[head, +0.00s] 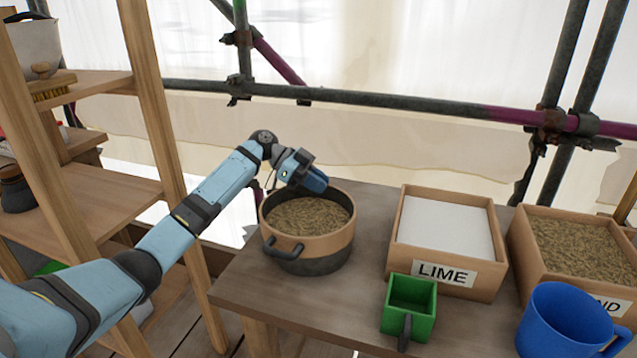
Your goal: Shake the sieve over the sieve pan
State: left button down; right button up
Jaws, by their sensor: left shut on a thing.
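The sieve (335,241) is a round tan-walled vessel with coarse brownish sand (308,214) inside. It sits on or just over the dark grey sieve pan (322,265), in line with it; I cannot tell whether there is a gap. A dark loop handle (284,250) sticks out at the front left. My left gripper (316,188) reaches over from the left and is shut on the sieve at its far rim. Its fingertips are mostly hidden. The sieve looks about level. My right gripper is not in view.
On the wooden table (250,290) stand a LIME box (455,268) of white powder, a sand box (530,262), a green scoop box (409,305) and a blue jug (560,325). A wooden shelf (110,190) stands left. Scaffold tubes (390,104) run behind.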

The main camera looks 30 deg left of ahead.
pick_arm(q)
jog(key=shift+w+d, duration=0.15)
jog(key=shift+d, duration=0.5)
jog(key=shift+w+d, duration=0.15)
jog(key=shift+d, duration=0.45)
jog(key=shift+s+a+f, duration=0.1)
jog(key=shift+s+a, duration=0.1)
jog(key=shift+a, duration=0.6)
jog(key=shift+s+a+r, duration=0.1)
jog(key=shift+s+a, duration=0.1)
jog(key=shift+a, duration=0.65)
jog(key=shift+s+a+f, duration=0.1)
jog(key=shift+s+a, duration=0.1)
jog(key=shift+a, duration=0.6)
jog(key=shift+d, duration=0.35)
jog(key=d, duration=0.2)
jog(key=w+d+p, duration=0.1)
jog(key=d, duration=0.1)
jog(key=shift+d, duration=0.1)
jog(key=shift+s+a, duration=0.25)
jog(key=shift+a, duration=0.95)
jog(key=shift+s+a, duration=0.25)
jog(key=shift+a, duration=0.95)
jog(key=shift+w+d, duration=0.2)
jog(key=shift+d, duration=1)
